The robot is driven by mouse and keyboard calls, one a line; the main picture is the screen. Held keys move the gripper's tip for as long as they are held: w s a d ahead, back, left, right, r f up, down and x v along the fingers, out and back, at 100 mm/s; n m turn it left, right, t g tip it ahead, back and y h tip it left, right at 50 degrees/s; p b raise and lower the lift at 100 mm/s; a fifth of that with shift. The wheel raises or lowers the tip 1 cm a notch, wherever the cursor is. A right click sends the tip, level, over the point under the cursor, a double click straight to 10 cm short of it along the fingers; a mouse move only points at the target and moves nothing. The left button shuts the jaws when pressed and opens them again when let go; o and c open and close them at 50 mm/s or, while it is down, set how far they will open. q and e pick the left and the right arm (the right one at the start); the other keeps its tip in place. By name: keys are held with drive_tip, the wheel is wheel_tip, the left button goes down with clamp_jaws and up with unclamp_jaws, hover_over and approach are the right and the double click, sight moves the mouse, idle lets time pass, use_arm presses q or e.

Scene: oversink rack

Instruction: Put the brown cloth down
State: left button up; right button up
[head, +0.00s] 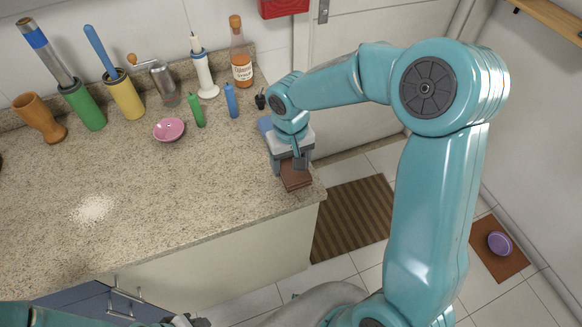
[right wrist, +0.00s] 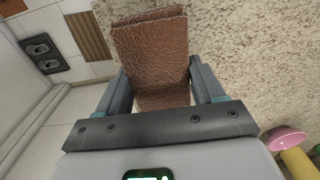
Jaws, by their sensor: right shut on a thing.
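The brown cloth (head: 296,179) is a folded, textured piece at the right end of the speckled counter (head: 190,210), near its front corner. My right gripper (head: 299,162) points down at it and is shut on it. In the right wrist view the cloth (right wrist: 150,55) sits between the two fingers, its folded layers showing at the far end. The cloth is at or just above the counter top; I cannot tell if it touches. Of my left arm, only a little shows at the bottom edge of the head view, and its fingers cannot be made out.
A pink bowl (head: 169,129), green bottle (head: 196,110), blue bottle (head: 231,100) and syrup bottle (head: 241,55) stand toward the back. A pale patch (head: 93,209) marks the left counter. A striped mat (head: 352,215) lies on the floor.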

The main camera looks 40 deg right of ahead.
sight(291, 163)
wheel_tip(291, 163, down, 3)
drive_tip(key=shift+d+f, duration=0.1)
drive_tip(key=shift+f, duration=0.15)
drive_tip(key=o, duration=1)
wheel_tip(291, 163, up, 12)
drive_tip(key=shift+r, duration=0.3)
